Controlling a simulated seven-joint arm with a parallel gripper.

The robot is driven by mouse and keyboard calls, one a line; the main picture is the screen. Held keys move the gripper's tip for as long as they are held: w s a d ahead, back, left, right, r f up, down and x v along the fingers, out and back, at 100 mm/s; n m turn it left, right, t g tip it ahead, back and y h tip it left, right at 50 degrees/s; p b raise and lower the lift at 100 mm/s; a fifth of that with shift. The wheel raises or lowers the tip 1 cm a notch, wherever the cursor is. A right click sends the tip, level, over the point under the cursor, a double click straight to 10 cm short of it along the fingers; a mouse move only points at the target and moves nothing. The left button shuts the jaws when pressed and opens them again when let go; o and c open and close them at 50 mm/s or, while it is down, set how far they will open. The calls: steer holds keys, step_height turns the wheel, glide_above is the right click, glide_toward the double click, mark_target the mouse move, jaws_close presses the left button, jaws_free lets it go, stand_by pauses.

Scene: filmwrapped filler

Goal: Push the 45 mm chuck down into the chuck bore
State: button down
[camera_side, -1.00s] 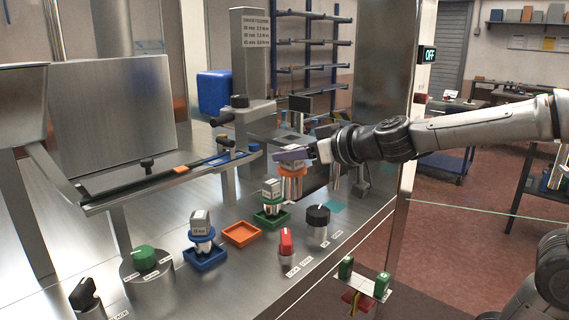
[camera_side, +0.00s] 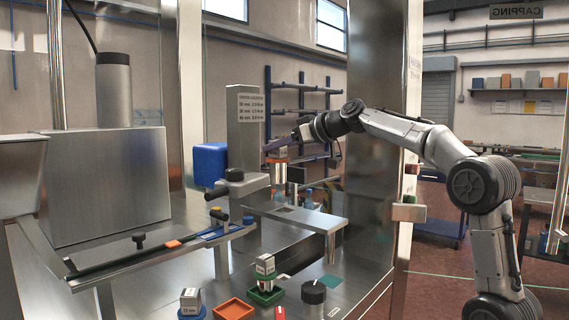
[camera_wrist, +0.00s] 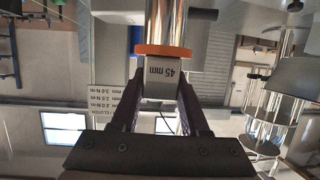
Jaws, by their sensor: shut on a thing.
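My gripper (camera_side: 280,146) is shut on the 45 mm chuck (camera_side: 279,174), high above the bench in the side view. The chuck hangs roughly upright, its orange collar below the jaws and its shiny metal body downward. In the wrist view the chuck (camera_wrist: 162,51) sits between both fingers, with its "45 mm" label facing the camera. Below it in the side view is a flat metal plate (camera_side: 315,222) with a dark opening (camera_side: 287,209). The chuck is clear of the plate. I cannot tell whether that opening is the chuck bore.
An empty orange tray (camera_side: 233,309) lies on the bench. Beside it, a grey-topped chuck (camera_side: 265,266) stands in a green tray (camera_side: 266,297); another (camera_side: 190,299) has a blue collar. A black knob (camera_side: 314,291) is at right. A grey column (camera_side: 243,130) stands behind the plate.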

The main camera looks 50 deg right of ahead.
steer(key=w+d+f+h, duration=0.1)
steer(key=w+d+f, duration=0.4)
steer(key=d, duration=0.6)
steer(key=shift+w+d+m, duration=0.2)
steer(key=shift+w+m, duration=0.2)
steer(key=shift+w, duration=0.85)
steer(key=shift+f, duration=0.15)
step_height(320, 180, down, 11)
stand_by(0.4)
